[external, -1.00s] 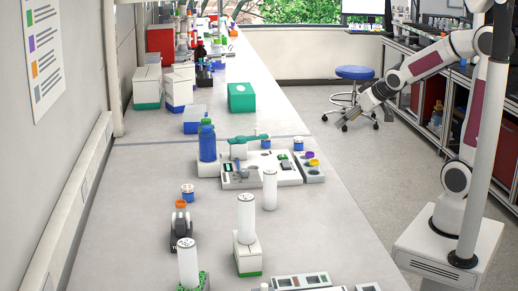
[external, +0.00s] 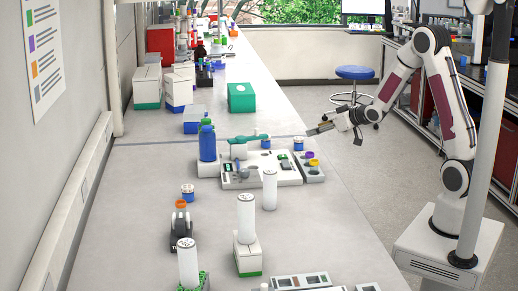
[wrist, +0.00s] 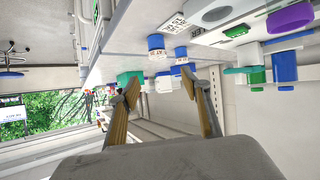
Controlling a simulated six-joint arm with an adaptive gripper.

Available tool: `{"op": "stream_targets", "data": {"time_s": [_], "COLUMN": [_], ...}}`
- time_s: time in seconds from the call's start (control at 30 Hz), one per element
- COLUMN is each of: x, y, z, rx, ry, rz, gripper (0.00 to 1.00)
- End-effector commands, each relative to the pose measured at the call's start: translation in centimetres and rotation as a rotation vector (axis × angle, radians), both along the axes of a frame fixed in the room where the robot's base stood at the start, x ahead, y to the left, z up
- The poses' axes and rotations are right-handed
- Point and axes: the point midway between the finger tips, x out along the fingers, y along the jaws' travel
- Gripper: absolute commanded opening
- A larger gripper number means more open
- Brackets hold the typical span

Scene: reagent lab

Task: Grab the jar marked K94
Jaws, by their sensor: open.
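Small blue jars with white, printed lids stand on the bench: one (external: 266,143) behind the white instrument tray, one (external: 298,144) at its right back corner, and one (external: 187,192) nearer the front left. No marking is legible in the external view, so I cannot tell which is K94. My gripper (external: 338,132) is open and empty, above the bench's right edge near the right back jar.
A white instrument tray (external: 262,181) with a green-topped device and a small side tray (external: 314,175) lie close to the jars. A blue bottle (external: 207,141) stands left. White cylinders (external: 246,218) stand nearer the front.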

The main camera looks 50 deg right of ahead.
Motion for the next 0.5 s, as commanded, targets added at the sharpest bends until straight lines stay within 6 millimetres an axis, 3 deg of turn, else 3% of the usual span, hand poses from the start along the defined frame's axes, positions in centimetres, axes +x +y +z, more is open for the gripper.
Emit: {"op": "stream_targets", "data": {"time_s": [0.2,0.5], "x": [1.6,2.4], "y": [-0.9,-1.3], "z": [-2.9,-4.4], "rx": [0.036,0.064], "ry": [-0.056,-0.099], "rz": [0.027,0.047], "gripper": [0.47,0.47]}}
